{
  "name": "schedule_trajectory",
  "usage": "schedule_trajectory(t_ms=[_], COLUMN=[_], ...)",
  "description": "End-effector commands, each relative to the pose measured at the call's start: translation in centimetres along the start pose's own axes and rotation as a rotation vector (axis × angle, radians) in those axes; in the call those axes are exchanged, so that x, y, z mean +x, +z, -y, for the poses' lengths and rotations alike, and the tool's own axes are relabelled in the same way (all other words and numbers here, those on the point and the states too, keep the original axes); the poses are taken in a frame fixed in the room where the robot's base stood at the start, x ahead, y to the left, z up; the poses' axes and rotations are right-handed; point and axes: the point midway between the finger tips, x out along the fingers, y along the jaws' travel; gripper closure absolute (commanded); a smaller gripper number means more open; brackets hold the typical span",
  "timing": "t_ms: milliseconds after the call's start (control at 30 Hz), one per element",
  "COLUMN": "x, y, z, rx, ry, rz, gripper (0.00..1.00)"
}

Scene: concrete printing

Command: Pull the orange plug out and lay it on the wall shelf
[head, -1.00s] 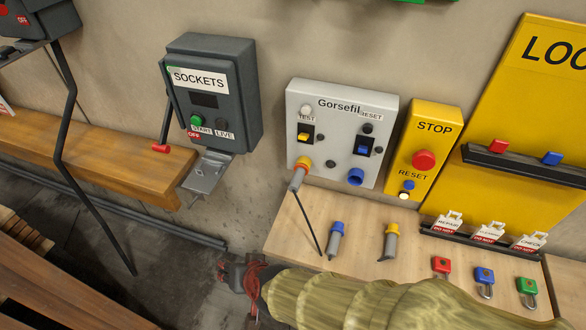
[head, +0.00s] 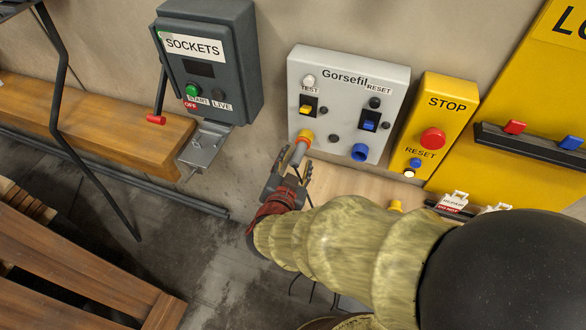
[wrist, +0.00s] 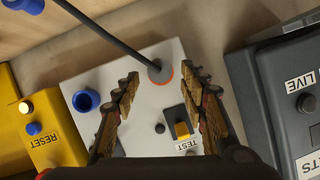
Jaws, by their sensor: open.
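In the wrist view the plug (wrist: 160,70) shows end-on as a grey body with an orange ring, just beyond and between the fingertips. My gripper (head: 293,165) is open around or just short of the plug's grey body; I cannot tell whether a finger touches it. It also shows in the wrist view (wrist: 166,85). The wall shelf (head: 345,185) is below the box, partly hidden by my arm.
The yellow STOP box (head: 437,125) stands right of the Gorsefil box. The dark SOCKETS box (head: 210,62) is at the left, above a metal bracket (head: 205,150). A yellow plug (head: 396,206) shows on the shelf past my arm. A wooden beam (head: 90,125) runs along the left wall.

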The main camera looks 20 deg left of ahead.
Motion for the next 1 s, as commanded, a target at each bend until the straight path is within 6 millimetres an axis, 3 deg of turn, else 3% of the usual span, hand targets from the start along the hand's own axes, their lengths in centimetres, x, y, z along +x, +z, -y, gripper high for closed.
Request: schedule_trajectory(t_ms=[233,633,1000], x=[3.0,3.7,3.7], y=[0.1,0.0,0.0], z=[-0.1,0.1,0.1], rx=[0.001,0.0,0.0], ry=[0.001,-0.002,-0.002], rz=[0.0,0.0,0.001], gripper=[0.57,0.57,0.78])
